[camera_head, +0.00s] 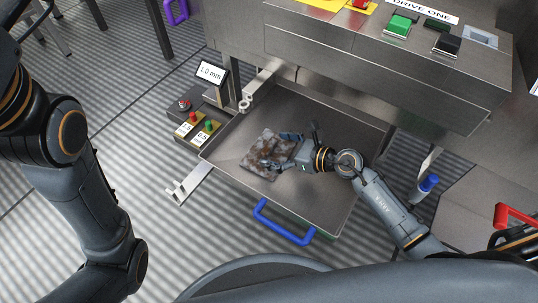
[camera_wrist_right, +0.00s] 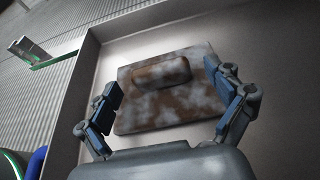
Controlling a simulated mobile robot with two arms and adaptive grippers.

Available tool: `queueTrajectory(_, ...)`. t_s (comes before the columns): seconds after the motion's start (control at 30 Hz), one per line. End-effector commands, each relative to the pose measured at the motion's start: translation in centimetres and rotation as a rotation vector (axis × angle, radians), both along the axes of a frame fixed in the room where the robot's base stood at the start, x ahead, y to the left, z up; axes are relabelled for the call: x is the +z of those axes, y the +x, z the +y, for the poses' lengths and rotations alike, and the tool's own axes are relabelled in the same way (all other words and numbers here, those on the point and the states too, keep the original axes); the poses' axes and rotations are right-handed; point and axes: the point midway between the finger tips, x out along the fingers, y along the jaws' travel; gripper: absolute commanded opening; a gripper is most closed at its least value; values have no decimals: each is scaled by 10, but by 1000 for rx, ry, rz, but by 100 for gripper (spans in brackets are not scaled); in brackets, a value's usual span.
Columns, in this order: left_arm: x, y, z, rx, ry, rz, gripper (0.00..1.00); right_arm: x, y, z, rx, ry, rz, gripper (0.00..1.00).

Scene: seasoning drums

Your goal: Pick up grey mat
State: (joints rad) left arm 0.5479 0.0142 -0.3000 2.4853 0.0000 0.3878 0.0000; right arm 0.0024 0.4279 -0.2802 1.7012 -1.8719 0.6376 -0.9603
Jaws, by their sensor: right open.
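The grey mat (camera_head: 262,156) is a square, mottled grey and brown slab lying flat in a metal tray (camera_head: 232,148). In the right wrist view the mat (camera_wrist_right: 195,102) fills the middle, with a rounded raised block (camera_wrist_right: 160,71) of the same colouring on top. My right gripper (camera_head: 283,152) is over the mat's right part in the head view. In the right wrist view its fingers (camera_wrist_right: 162,103) are spread wide with nothing between them, the mat beyond them. I cannot tell if they touch it. My left arm is at the left, its gripper out of view.
The tray has raised walls and a blue handle (camera_head: 283,222) at its front. A control box with buttons (camera_head: 197,126) and a small "1.0 mm" display (camera_head: 210,73) stand left of it. A steel machine body (camera_head: 390,75) overhangs the tray's back.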

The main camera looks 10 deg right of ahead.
Motion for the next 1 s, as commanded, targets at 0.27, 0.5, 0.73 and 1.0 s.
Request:
queueTrajectory(0.27, 2, -14, -1, 3, 4, -42, 40, -10, 15, 16, 0, 1, -1, 92)
queueTrajectory(0.5, 3, -14, -1, 2, 4, -42, 40, -9, 15, 16, 0, 0, 0, 80)
queueTrajectory(0.73, 3, -14, -1, 2, 4, -41, 40, -9, 15, 15, 0, 0, 0, 33)
queueTrajectory(1.0, 3, -14, -1, 2, 4, -41, 40, -9, 15, 15, 0, -1, -1, 33)
